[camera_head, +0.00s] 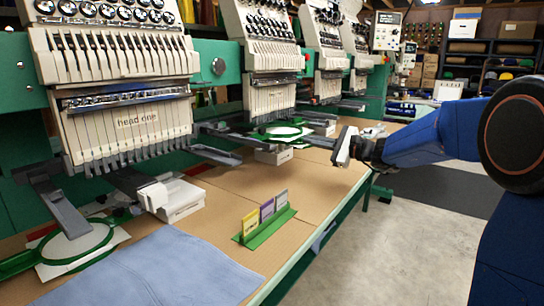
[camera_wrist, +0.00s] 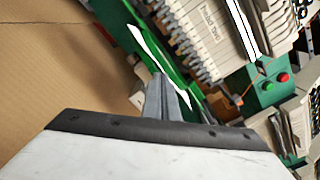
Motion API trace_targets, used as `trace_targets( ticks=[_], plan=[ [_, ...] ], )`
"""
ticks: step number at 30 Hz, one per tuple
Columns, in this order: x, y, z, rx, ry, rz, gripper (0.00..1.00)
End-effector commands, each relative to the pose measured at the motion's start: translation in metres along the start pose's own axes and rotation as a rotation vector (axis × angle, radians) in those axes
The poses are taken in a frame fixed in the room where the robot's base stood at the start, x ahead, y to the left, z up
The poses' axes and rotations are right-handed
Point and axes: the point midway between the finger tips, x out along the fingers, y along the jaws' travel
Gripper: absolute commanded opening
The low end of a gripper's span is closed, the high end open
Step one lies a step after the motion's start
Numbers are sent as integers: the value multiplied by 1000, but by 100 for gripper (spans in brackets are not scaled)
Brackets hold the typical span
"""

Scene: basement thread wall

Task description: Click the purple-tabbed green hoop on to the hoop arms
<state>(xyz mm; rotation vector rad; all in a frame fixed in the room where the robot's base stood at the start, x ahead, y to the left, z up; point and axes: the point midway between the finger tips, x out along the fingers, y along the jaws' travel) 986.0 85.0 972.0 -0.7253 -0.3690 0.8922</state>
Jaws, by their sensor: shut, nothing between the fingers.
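A green hoop with white fabric (camera_head: 280,132) sits low under the second machine head, close to grey arms (camera_head: 232,137). I cannot make out a purple tab on it, or whether it is seated on the arms. Another green hoop (camera_head: 108,228) is at the lower left under head one, beside dark grey arms (camera_head: 62,207).
A green stand (camera_head: 268,227) holds yellow, purple and grey cards on the tan table (camera_head: 215,210). Blue cloth (camera_head: 160,272) covers the front left. White boxes (camera_head: 178,198) stand under the heads. Grey floor lies right of the table; shelves (camera_head: 490,55) stand behind.

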Motion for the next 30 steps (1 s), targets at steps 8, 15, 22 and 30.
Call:
trace_targets(
  ticks=[8, 15, 22, 30],
  plan=[
    [11, 0, 0, 0, -1, 0, 0],
    [21, 0, 0, 1, -1, 0, 0],
    [30, 0, 0, 0, -1, 0, 0],
    [40, 0, 0, 0, -1, 0, 0]
  ],
)
